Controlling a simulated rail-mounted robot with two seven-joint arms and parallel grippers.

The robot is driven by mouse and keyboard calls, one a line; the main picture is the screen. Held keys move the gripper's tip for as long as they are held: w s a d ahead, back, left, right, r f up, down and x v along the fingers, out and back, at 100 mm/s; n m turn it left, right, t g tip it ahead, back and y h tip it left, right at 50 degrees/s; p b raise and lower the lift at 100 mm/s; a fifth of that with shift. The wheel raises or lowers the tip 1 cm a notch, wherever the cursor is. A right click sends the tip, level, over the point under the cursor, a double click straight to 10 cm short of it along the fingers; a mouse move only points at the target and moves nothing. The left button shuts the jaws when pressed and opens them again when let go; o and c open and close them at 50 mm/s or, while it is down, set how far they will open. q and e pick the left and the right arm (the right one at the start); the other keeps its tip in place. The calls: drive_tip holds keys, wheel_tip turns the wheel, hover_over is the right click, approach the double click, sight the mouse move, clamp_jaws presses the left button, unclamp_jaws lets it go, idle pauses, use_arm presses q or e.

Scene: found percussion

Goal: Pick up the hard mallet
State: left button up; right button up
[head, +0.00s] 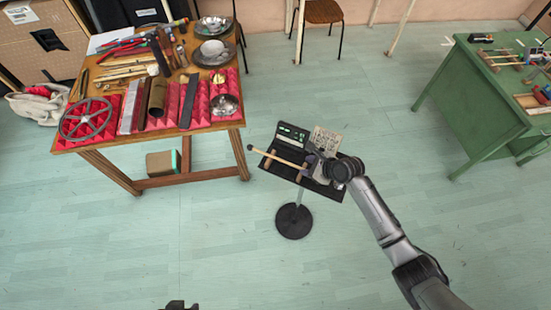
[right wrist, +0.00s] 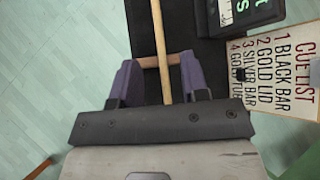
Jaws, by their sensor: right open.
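The mallet (head: 280,158) is a thin pale wooden stick with a small dark tip at its left end. It lies across wooden rests on the black tray of a music stand (head: 325,190). My right gripper (head: 312,163) is at the stick's right end. In the right wrist view the purple fingers (right wrist: 158,82) are apart, with the mallet's shaft (right wrist: 160,38) running between them and a wooden rest (right wrist: 150,62) crossing there. Neither finger visibly touches the shaft. The near end of the shaft is hidden by my gripper body. My left gripper is not clearly seen.
The stand also holds a dark device with a green display (head: 291,134) and a cue list card (head: 326,140). A wooden table (head: 215,127) with red foam and metal percussion pieces stands at left, a green workbench (head: 470,110) at right. Open floor surrounds the stand.

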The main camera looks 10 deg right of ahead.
sight(296, 166)
drive_tip(key=shift+b+x, duration=0.75)
drive_tip(key=shift+x, duration=2.6)
drive_tip(key=shift+a, duration=0.1)
clamp_jaws()
